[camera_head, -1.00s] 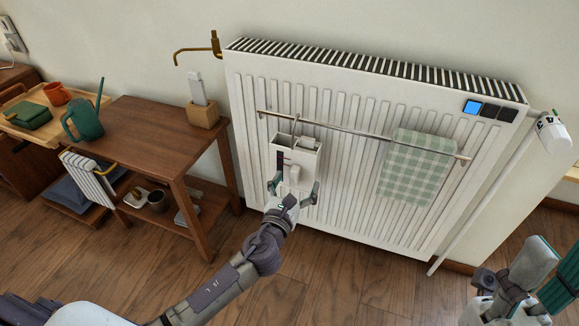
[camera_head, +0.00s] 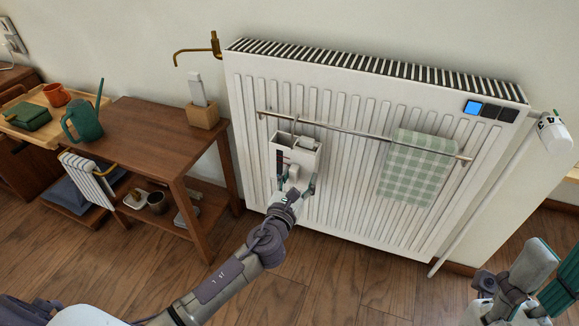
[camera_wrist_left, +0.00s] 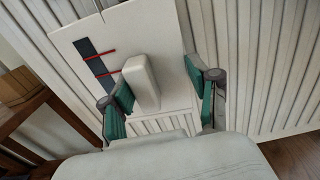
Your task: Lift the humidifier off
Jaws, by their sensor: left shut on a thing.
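The humidifier (camera_head: 307,157) is a white open-topped box hanging by hooks from the metal rail on the radiator's front. Its front has a dark strip with red marks and a white protruding grip; it fills the upper left of the left wrist view (camera_wrist_left: 172,48). My left gripper (camera_head: 295,180) is at the box's lower front, shut on the grip. In the left wrist view its teal-padded fingers (camera_wrist_left: 163,92) stand either side of the grip, the left finger close against it. My right gripper (camera_head: 520,285) is at the lower right, away from the box; its jaw opening is unclear.
The white radiator (camera_head: 345,215) stands against the wall. A green checked towel (camera_head: 418,168) hangs on the rail (camera_head: 360,134) to the right. A wooden side table (camera_head: 150,135) with a wooden holder (camera_head: 203,115) stands left. A brass hook (camera_head: 198,52) projects above. Floor in front is open.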

